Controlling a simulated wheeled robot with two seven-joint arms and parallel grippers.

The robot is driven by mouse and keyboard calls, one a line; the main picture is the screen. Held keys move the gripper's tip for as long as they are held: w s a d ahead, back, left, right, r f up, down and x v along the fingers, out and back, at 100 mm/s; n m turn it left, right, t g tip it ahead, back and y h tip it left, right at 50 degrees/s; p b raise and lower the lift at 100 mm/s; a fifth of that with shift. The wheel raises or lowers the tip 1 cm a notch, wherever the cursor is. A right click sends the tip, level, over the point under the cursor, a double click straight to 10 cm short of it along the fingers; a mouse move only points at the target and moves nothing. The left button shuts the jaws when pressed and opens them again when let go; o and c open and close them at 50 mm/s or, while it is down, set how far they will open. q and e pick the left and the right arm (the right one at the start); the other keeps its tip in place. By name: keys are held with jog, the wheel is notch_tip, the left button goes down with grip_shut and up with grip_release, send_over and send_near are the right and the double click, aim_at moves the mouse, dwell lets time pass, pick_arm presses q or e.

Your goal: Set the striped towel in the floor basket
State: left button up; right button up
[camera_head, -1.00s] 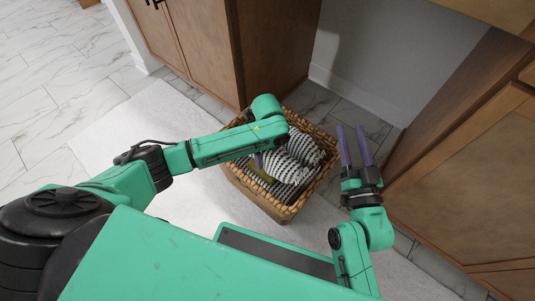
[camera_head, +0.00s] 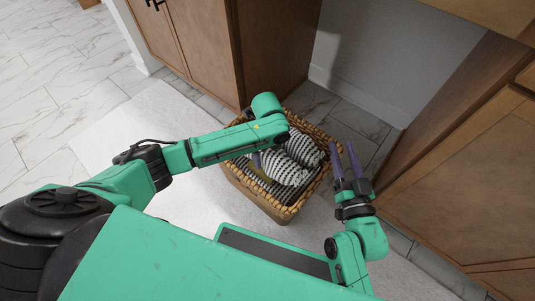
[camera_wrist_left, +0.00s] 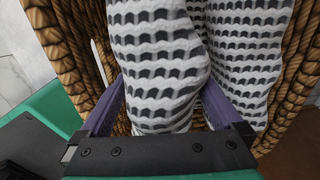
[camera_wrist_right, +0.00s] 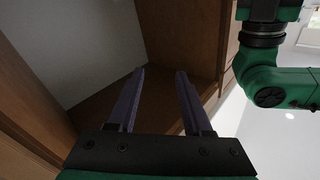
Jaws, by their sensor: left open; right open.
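The striped towel (camera_head: 287,167), white with dark bands, lies bunched inside the woven floor basket (camera_head: 235,178). It fills much of the left wrist view (camera_wrist_left: 155,60), with the basket's wicker wall (camera_wrist_left: 62,50) around it. My left gripper (camera_wrist_left: 165,100) is open, its purple fingers on either side of a fold of the towel; I cannot tell whether they touch it. In the head view my left forearm hides part of the basket and most of that gripper. My right gripper (camera_head: 344,160) is open and empty, just right of the basket. It also shows in the right wrist view (camera_wrist_right: 160,88).
A wooden cabinet (camera_head: 270,50) stands behind the basket, and another wooden cabinet (camera_head: 470,190) stands at the right, close to my right gripper. A pale mat (camera_head: 130,125) lies under the basket. The tiled floor at the left (camera_head: 40,110) is clear.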

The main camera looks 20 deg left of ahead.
pick_arm(q)
notch_tip(320, 180, up, 2)
jog(key=shift+r+p, duration=0.1)
jog(key=shift+p, duration=0.4)
notch_tip(320, 180, up, 4)
jog(key=shift+f+p, duration=0.1)
jog(key=shift+p, duration=1.05)
notch_tip(320, 180, up, 5)
jog(key=shift+r+p, duration=0.1)
jog(key=shift+p, duration=1)
pick_arm(e)
jog(key=s+f+g, duration=0.5)
jog(key=s+f, duration=0.3)
jog(key=s, duration=0.2)
jog(key=shift+a+f+g+h, duration=0.3)
jog(key=shift+f+g+h, duration=0.1)
jog(key=shift+w, duration=0.1)
